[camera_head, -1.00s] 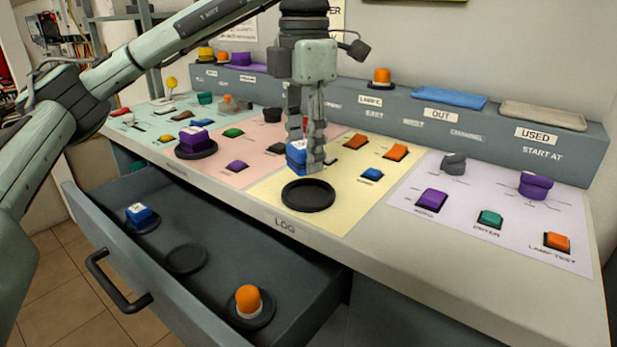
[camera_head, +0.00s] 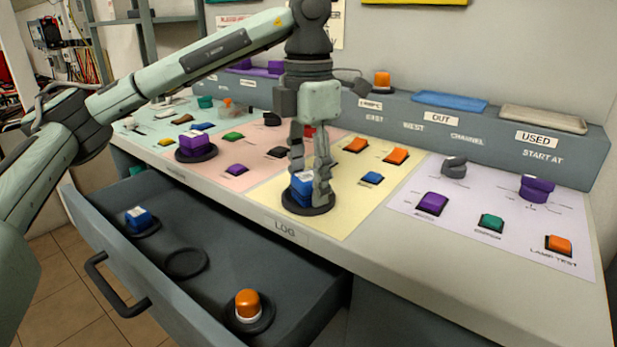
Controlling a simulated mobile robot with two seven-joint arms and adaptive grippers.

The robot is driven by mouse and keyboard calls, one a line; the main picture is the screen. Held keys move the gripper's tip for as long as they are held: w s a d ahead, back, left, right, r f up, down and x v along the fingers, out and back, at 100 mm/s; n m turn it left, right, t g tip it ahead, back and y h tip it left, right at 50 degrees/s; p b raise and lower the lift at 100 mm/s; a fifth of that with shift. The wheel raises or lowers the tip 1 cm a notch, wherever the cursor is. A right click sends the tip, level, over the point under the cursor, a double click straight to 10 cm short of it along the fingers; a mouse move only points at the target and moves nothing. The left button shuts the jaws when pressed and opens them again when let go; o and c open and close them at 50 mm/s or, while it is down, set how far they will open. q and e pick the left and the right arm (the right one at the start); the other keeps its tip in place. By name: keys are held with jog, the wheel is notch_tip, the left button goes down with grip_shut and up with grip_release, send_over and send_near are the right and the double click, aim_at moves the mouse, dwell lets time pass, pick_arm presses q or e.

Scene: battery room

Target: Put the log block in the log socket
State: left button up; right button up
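The log block is a blue block (camera_head: 299,193) with a white patch on top. It stands at the log socket, a black round holder (camera_head: 307,210) on the yellow panel above the LOG label. My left gripper (camera_head: 311,187) points straight down over the socket with its fingers around the block, shut on it. The fingers hide the block's right side and part of the socket. The block looks seated within the socket's rim, but whether it touches the bottom cannot be seen. My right gripper is not in view.
The open drawer (camera_head: 205,215) below holds another blue block (camera_head: 139,218), an empty black ring (camera_head: 186,262) and an orange knob (camera_head: 248,303). A purple block (camera_head: 193,140) stands in a socket on the pink panel. Several coloured buttons surround the log socket.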

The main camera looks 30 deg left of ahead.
aim_at(309, 176)
pick_arm(q)
jog(key=shift+o, duration=0.3)
jog(key=shift+r, duration=0.2)
notch_tip(309, 176, up, 12)
jog(key=p, duration=0.1)
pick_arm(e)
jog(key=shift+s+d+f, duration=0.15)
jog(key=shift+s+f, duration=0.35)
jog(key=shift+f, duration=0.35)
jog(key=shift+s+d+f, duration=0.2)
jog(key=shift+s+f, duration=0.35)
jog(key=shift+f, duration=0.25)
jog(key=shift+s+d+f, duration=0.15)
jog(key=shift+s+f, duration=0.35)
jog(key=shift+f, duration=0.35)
pick_arm(q)
jog(key=shift+f, duration=0.1)
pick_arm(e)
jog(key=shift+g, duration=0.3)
pick_arm(q)
jog(key=shift+f, duration=0.1)
